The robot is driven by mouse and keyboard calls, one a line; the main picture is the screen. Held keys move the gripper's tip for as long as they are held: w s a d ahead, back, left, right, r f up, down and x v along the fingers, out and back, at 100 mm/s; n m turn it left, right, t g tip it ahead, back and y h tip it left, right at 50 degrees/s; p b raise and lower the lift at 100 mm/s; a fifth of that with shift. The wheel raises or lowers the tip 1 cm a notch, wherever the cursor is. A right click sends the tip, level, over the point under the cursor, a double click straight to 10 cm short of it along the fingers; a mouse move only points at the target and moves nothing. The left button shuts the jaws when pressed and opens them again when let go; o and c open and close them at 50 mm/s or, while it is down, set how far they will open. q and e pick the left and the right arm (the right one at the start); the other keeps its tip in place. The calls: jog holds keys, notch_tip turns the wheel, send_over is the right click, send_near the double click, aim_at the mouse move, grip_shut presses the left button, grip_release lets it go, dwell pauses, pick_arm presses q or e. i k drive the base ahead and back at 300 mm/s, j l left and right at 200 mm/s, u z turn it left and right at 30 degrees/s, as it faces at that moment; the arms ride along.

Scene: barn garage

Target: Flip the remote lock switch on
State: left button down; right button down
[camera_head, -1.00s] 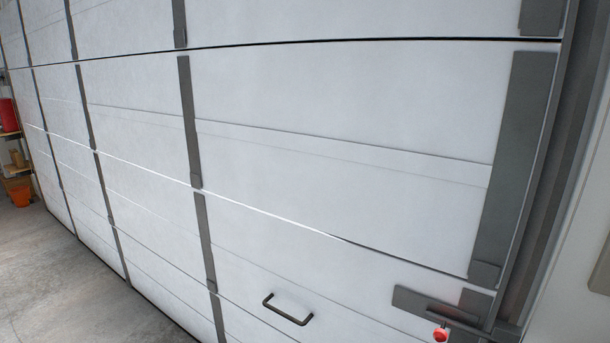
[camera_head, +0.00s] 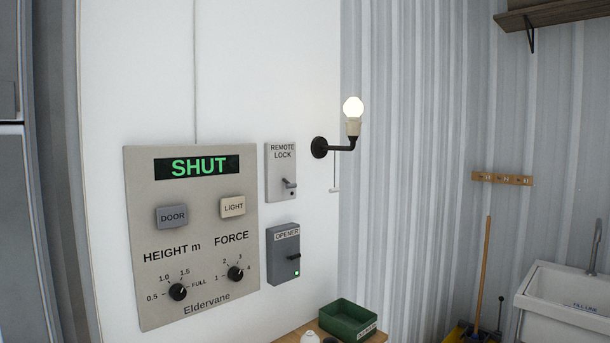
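The remote lock switch (camera_head: 280,172) is a small grey plate labelled REMOTE LOCK on the white wall, right of the large control panel. Its dark lever (camera_head: 290,183) sticks out from the lower part of the plate, with a small dark dot beneath it that looks unlit. Which position the lever is in, I cannot tell. Neither of my grippers is in view.
The control panel (camera_head: 195,285) reads SHUT, with DOOR and LIGHT buttons and two knobs. An OPENER box (camera_head: 283,270) with a green light sits below the lock. A lit wall lamp (camera_head: 353,109) is to the right. A green tray (camera_head: 348,319) rests on a wooden surface below.

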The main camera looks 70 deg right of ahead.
aim_at(288, 186)
jog(key=z, duration=2.1)
